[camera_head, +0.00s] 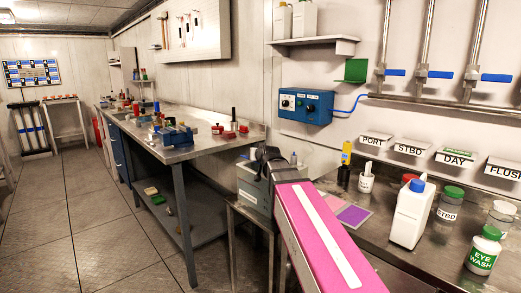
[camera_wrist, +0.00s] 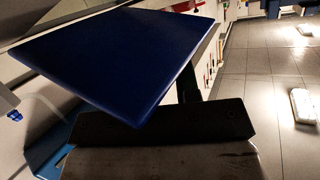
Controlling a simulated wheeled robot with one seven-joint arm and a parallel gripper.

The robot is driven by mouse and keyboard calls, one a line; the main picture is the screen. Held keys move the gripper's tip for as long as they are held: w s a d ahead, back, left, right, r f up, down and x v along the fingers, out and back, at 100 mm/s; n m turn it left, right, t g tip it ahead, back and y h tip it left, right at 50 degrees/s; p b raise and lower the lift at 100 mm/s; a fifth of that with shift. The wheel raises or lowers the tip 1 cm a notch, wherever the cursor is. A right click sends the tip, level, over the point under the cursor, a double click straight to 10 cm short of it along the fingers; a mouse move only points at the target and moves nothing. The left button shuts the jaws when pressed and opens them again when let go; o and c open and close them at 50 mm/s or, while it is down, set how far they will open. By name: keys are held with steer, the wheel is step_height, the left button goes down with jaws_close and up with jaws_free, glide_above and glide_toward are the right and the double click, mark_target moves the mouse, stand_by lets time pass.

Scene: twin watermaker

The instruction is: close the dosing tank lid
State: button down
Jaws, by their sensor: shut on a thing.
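The dosing tank appears to be the grey-green box (camera_head: 252,192) on a low stand in the head view. My gripper (camera_head: 267,160) is dark and sits at the tank's top right, at the far end of my pink arm, which hides part of the tank. In the wrist view a flat dark blue panel (camera_wrist: 130,55) lies close to the camera, tilted, and it looks like the lid. My gripper is shut, apparently on this lid. The fingertips and the exact contact are hidden, and the lid's angle to the tank cannot be told.
A steel bench (camera_head: 400,224) on the right holds a white bottle (camera_head: 408,218), jars and a cup (camera_head: 366,183). A blue control box (camera_head: 305,106) is on the wall above. A long workbench (camera_head: 185,151) stands at left, with clear floor (camera_head: 100,220) before it.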

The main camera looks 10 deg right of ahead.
steer(key=shift+s+a+f+n+t, duration=0.25)
steer(key=shift+f+n, duration=0.1)
steer(key=shift+f, duration=0.2)
steer(key=shift+s+a+f+n+t, duration=0.15)
steer(key=shift+s+f+n+t, duration=0.15)
steer(key=shift+f, duration=0.2)
steer(key=shift+a+f, duration=0.2)
steer(key=shift+f, duration=0.6)
steer(key=c, duration=1.1)
jaws_free()
steer(key=shift+s, duration=0.1)
